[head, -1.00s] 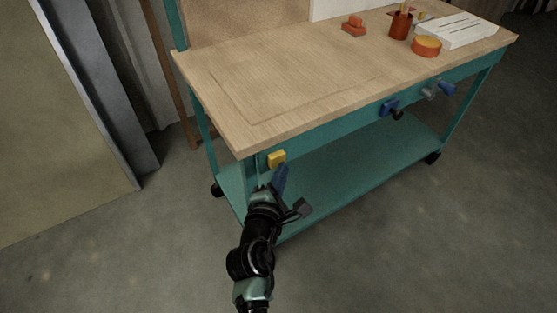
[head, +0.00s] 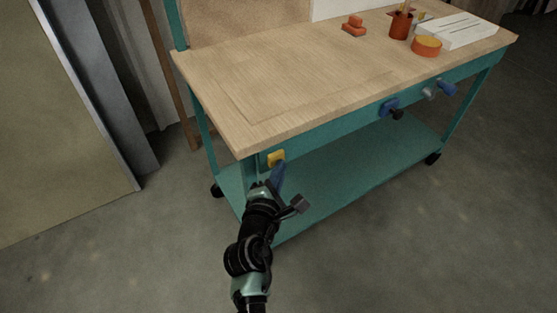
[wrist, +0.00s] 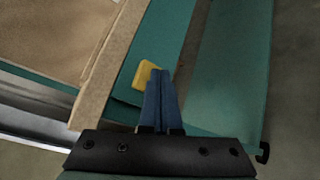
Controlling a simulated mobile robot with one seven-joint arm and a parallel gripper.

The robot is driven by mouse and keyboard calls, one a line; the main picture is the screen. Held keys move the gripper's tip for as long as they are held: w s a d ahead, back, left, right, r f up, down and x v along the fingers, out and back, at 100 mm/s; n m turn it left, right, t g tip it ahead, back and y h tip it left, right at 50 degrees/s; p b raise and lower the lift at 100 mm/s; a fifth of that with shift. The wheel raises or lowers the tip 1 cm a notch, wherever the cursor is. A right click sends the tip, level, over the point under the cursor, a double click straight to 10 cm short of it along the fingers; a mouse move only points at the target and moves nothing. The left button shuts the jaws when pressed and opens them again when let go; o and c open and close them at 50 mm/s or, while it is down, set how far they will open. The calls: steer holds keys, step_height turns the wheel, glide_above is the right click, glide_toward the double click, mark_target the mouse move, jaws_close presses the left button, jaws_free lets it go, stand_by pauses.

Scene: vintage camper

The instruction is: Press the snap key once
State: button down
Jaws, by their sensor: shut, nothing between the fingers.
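The snap key looks to be the yellow block (head: 276,158) on the teal front rail of the workbench, near its left front corner. It also shows in the wrist view (wrist: 145,74), just left of my fingertips and partly overlapped by them. My gripper (head: 280,166) is shut and empty, its blue fingers together and pointing up at the yellow key. In the wrist view the closed fingers (wrist: 159,75) end beside the key's right side. I cannot tell whether they touch it.
The workbench (head: 290,85) has a wooden top overhanging the rail and a teal lower shelf (head: 340,178). Blue and dark knobs (head: 390,107) sit farther right on the rail. An orange-red cup (head: 400,25), a round orange tin (head: 426,45) and a white slotted box (head: 455,30) stand on top. Floor in front is clear.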

stand_by(0.5)
steer(key=shift+s+d+p, duration=0.45)
steer(key=shift+s+p, duration=0.2)
steer(key=shift+s, duration=0.05)
steer(key=shift+s+d+p, duration=0.75)
steer(key=shift+s+p, duration=0.05)
steer(key=shift+s, duration=0.2)
steer(key=shift+s+d+p, duration=0.75)
steer(key=shift+s+p, duration=0.05)
steer(key=shift+s, duration=0.2)
